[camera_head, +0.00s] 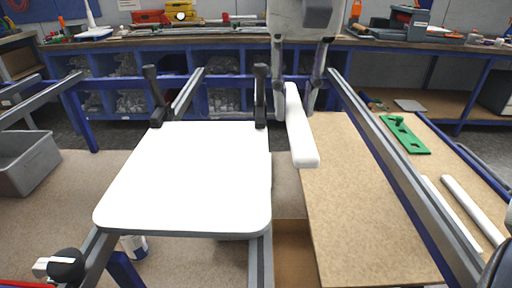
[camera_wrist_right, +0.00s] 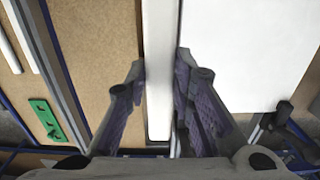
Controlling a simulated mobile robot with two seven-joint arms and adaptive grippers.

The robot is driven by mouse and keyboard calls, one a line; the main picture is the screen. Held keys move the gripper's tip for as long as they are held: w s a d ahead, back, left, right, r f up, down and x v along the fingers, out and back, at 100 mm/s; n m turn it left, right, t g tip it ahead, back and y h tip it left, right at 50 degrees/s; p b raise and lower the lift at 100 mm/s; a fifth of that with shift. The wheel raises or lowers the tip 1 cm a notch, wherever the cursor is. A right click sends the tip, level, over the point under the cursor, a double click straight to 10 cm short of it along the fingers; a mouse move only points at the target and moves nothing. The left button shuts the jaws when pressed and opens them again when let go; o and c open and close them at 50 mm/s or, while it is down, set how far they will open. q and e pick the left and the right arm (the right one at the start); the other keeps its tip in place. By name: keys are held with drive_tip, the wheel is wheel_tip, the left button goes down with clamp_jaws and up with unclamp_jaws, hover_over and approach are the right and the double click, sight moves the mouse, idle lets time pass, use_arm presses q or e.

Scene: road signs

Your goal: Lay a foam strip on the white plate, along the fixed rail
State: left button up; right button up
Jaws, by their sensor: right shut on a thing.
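The white plate (camera_head: 185,180) lies flat across grey rails in the middle of the head view; its edge also shows in the wrist view (camera_wrist_right: 250,50). My right gripper (camera_head: 294,108) is shut on a white foam strip (camera_head: 301,148), with one finger on each side. In the wrist view the strip (camera_wrist_right: 159,70) runs lengthwise between the fingers (camera_wrist_right: 160,85). The strip appears above the gap between the plate's right edge and the brown board, not over the plate. Which bar is the fixed rail I cannot tell. My left gripper is not in view.
Two dark upright clamps (camera_head: 153,95) (camera_head: 261,95) stand at the plate's far edge. A brown board (camera_head: 365,200) lies to the right. Beyond a grey rail (camera_head: 400,170) are two more white strips (camera_head: 474,208) and a green holed piece (camera_head: 405,136). A grey bin (camera_head: 25,165) stands left.

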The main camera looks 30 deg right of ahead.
hover_over(258, 165)
wheel_tip(258, 165, down, 6)
drive_tip(key=shift+s+d+r, duration=0.1)
drive_tip(key=shift+s+d, duration=0.05)
wheel_tip(258, 165, down, 3)
drive_tip(key=shift+r, duration=0.1)
drive_tip(key=shift+f, duration=0.25)
drive_tip(key=o, duration=0.8)
drive_tip(key=shift+f, duration=0.15)
wheel_tip(258, 165, up, 12)
drive_tip(key=shift+r, duration=0.2)
